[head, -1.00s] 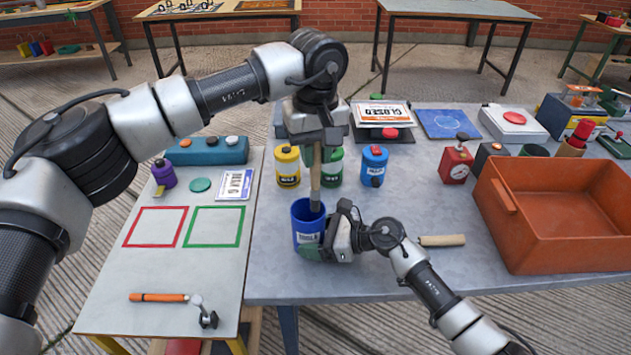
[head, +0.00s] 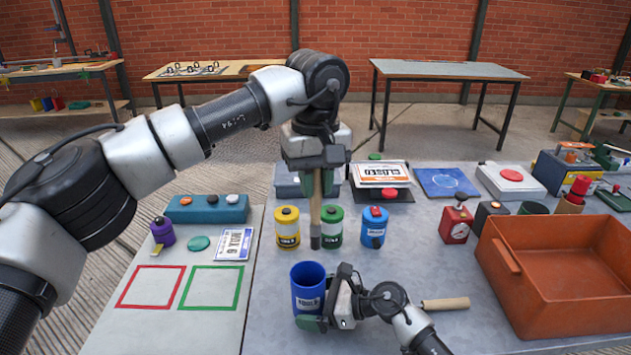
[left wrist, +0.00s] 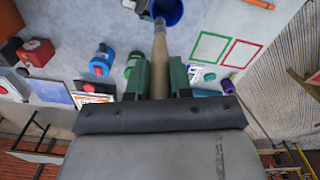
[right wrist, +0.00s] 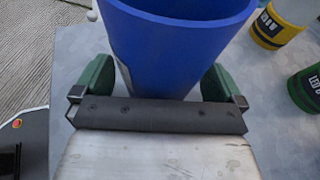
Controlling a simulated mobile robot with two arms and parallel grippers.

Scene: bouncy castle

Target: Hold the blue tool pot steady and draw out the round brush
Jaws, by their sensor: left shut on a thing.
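The round brush (head: 315,222) hangs upright with its dark end down, just above the mouth of the blue tool pot. My left gripper (head: 318,188) is shut on its upper part; the brush also shows between the fingers in the left wrist view (left wrist: 160,65). The blue tool pot (head: 307,285) stands upright on the grey table. My right gripper (head: 328,312) is low at the pot, its green fingers against opposite sides of the wall in the right wrist view (right wrist: 158,85). The pot's inner floor is hidden.
Yellow (head: 287,228), green (head: 332,236) and blue (head: 373,236) canisters stand behind the pot. A wooden-handled tool (head: 444,304) lies right of my right gripper. A large orange bin (head: 560,295) fills the right side. The white board (head: 135,330) at left has clear space.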

